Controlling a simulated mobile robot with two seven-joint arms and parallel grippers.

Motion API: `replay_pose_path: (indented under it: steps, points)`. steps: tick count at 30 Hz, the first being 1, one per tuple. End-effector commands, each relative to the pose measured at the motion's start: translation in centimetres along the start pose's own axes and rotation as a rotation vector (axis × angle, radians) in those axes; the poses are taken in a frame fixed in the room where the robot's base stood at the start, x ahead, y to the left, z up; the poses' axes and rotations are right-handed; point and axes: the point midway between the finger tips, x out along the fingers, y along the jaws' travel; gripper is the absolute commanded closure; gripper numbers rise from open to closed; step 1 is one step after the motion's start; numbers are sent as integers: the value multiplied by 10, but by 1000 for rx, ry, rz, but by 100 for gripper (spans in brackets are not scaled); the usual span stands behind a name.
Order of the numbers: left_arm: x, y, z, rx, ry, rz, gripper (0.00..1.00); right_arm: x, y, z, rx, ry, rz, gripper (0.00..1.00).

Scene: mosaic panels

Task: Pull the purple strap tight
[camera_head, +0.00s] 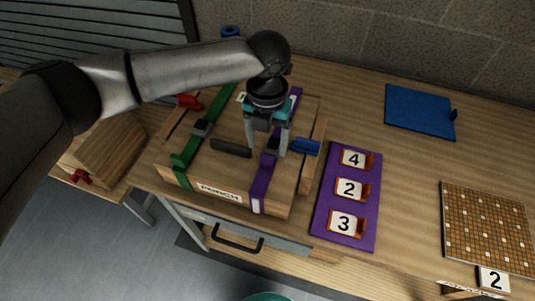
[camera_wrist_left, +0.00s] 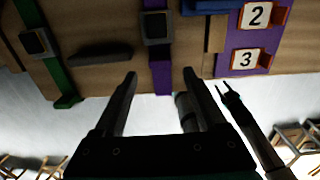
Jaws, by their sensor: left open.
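The purple strap (camera_head: 264,178) runs over the right part of a wooden crate marked PONCH, through a dark buckle, and hangs down the crate's front with a pale tip. In the left wrist view the purple strap (camera_wrist_left: 161,80) passes through a dark square buckle (camera_wrist_left: 157,28). My left gripper (camera_head: 267,150) is open, pointing down over the crate, its fingers on either side of the strap near the buckle as seen from the head. In the left wrist view my left gripper (camera_wrist_left: 160,80) shows nothing held between its fingers. My right gripper is not in the head view.
A green strap (camera_head: 180,160) with a buckle crosses the crate's left part. A black handle (camera_head: 231,148) lies between the straps. A blue panel (camera_head: 420,110) and a mosaic panel (camera_head: 486,228) lie farther right.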

Motion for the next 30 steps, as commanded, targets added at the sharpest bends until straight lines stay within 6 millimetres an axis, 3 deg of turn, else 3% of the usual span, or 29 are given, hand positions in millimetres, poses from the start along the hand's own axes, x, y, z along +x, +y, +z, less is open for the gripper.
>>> replay_pose_path:
  steps: [3, 9, 21, 30]
  points:
    - [24, 0, 0, 0, 2, 0, 26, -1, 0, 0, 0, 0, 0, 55]
    - [51, 0, 0, 0, 0, 1, 26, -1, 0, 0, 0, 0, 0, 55]
    - [60, 0, 0, 1, -1, 0, 26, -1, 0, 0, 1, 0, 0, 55]
    - [60, 0, 0, 1, -1, 0, 58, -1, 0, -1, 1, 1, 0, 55]
